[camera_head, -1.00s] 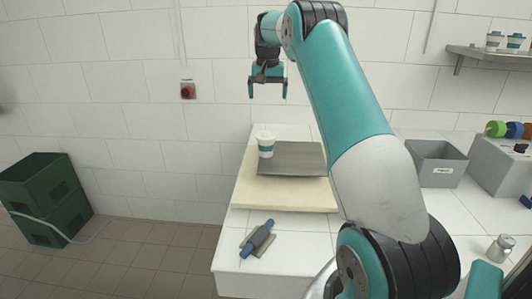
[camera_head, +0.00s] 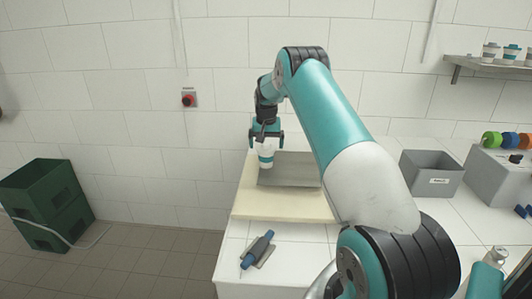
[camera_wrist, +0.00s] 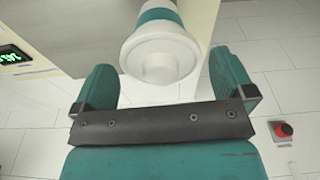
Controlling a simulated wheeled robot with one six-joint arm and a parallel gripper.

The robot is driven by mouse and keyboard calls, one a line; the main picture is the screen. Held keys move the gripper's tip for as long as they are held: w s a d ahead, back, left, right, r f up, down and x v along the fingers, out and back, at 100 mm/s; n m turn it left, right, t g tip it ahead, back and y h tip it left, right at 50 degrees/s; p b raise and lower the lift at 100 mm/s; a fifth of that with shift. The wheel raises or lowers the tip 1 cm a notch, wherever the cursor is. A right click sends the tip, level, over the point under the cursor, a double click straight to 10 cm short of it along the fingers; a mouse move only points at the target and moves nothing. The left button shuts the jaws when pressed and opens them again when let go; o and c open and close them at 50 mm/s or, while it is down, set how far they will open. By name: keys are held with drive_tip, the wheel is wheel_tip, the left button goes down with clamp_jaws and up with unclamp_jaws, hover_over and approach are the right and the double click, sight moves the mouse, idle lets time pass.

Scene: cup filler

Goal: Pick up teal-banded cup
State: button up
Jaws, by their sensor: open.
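The teal-banded cup (camera_head: 266,155) is white with a lid and stands upright on the left end of the grey plate (camera_head: 302,170). My gripper (camera_head: 266,138) is open and has its fingers around the cup's upper part. In the wrist view the cup (camera_wrist: 161,50) shows its white lid between the two teal fingers of my gripper (camera_wrist: 161,85), with gaps on both sides. The cup's base is hidden in the wrist view.
The plate lies on a cream board (camera_head: 285,205) on a white counter. A blue-handled tool (camera_head: 258,249) lies in front. A grey bin (camera_head: 431,174) stands to the right. More cups (camera_head: 511,54) sit on a wall shelf. Green crates (camera_head: 47,205) stand on the floor at left.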

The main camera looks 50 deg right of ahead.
drive_tip(key=shift+w+f, duration=0.15)
drive_tip(key=shift+f, duration=1.15)
drive_tip(key=c, duration=0.9)
